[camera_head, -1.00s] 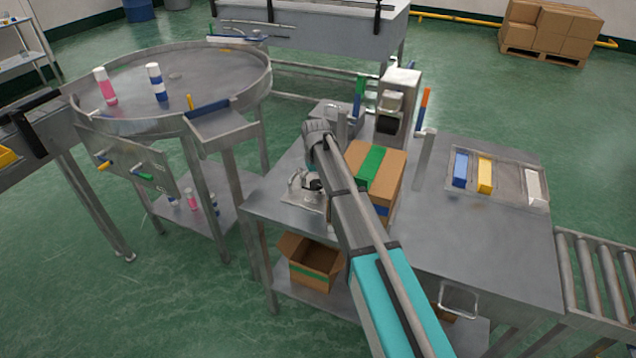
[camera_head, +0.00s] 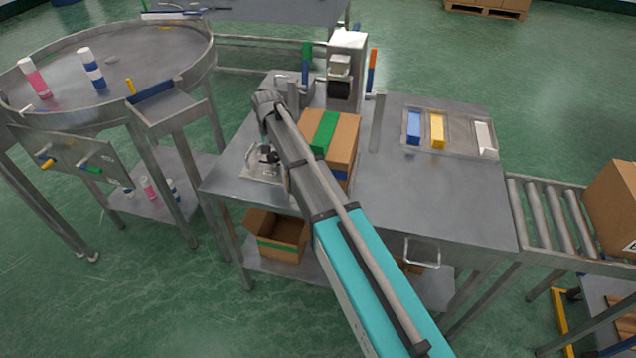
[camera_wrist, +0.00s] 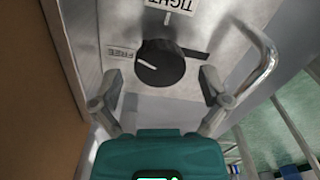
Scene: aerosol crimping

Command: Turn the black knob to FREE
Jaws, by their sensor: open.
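The round black knob (camera_wrist: 160,63) sits on a grey metal plate in the wrist view. The white line on its face points left, toward the FREE label (camera_wrist: 123,54). The TIGHT label (camera_wrist: 170,4) is at the top of the plate. My gripper (camera_wrist: 163,76) is open, with one finger on each side of the knob. I see gaps between fingers and knob and no clear contact. In the head view my gripper (camera_head: 268,150) is low over the table beside the carton; the knob cannot be made out there.
A carton with green tape (camera_head: 345,135) stands close to the right of my wrist. A metal bar handle (camera_wrist: 262,65) is right of the knob. A tray (camera_head: 465,143) with blue, yellow and white blocks lies at the table's right. The table's middle right is clear.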

